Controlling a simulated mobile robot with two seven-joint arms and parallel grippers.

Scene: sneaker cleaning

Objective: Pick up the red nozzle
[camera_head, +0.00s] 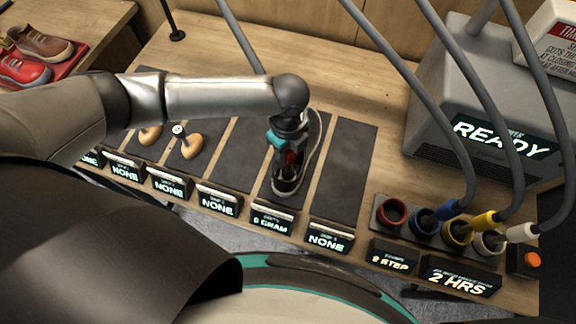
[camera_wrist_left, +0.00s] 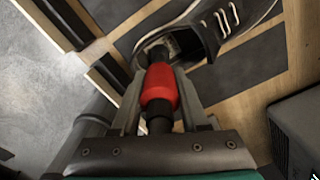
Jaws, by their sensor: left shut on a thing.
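The red nozzle (camera_wrist_left: 160,84) is between the fingers of my left gripper (camera_wrist_left: 160,98), which is shut on it. In the head view the left gripper (camera_head: 288,160) points down over a black sneaker (camera_head: 312,135), and a bit of red shows between its fingers. In the left wrist view the nozzle's dark tip points at the opening of the sneaker (camera_wrist_left: 236,14). I cannot tell whether the tip is inside the shoe or just above it. A grey hose (camera_head: 240,38) runs down toward this gripper. My right gripper is not in view.
The holder row has an empty red-ringed socket (camera_head: 391,211) beside blue (camera_head: 446,210), yellow (camera_head: 484,220) and white (camera_head: 521,233) nozzles with hoses. Dark mats with small displays line the bench. Wooden brushes (camera_head: 188,145) lie left. A grey machine (camera_head: 480,100) reading READY stands right.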

